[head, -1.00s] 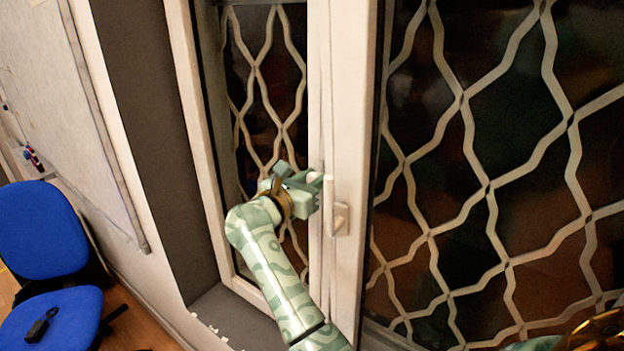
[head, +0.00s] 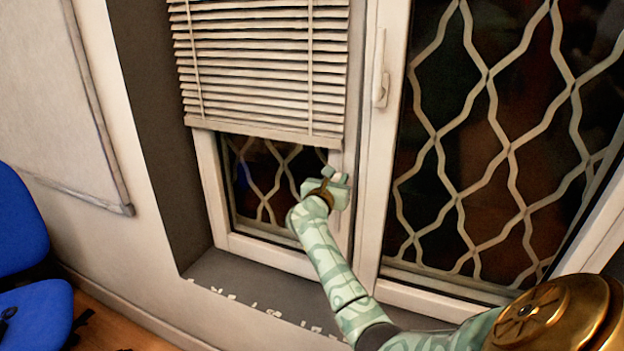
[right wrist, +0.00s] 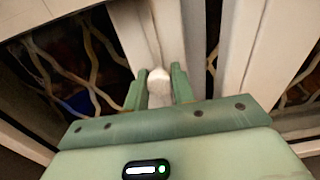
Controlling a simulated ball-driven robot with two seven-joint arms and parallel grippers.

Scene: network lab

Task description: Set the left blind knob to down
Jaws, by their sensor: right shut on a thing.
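The left blind (head: 262,62) hangs over the upper part of the left window pane, with its bottom rail well below the window handle. A small whitish knob (right wrist: 158,76) shows between the two green fingers in the right wrist view. My right gripper (head: 338,178) is shut on this knob, below the blind's bottom rail at the right side of the left window. In the head view the knob is mostly hidden by the gripper. The right gripper's fingers also show in the wrist view (right wrist: 160,84). My left gripper is not in view.
A white window handle (head: 380,80) sits on the frame above and right of my gripper. A grey sill (head: 240,283) runs below the window. A blue chair (head: 22,235) stands at the lower left. The right window has a lattice grille (head: 487,185) behind it.

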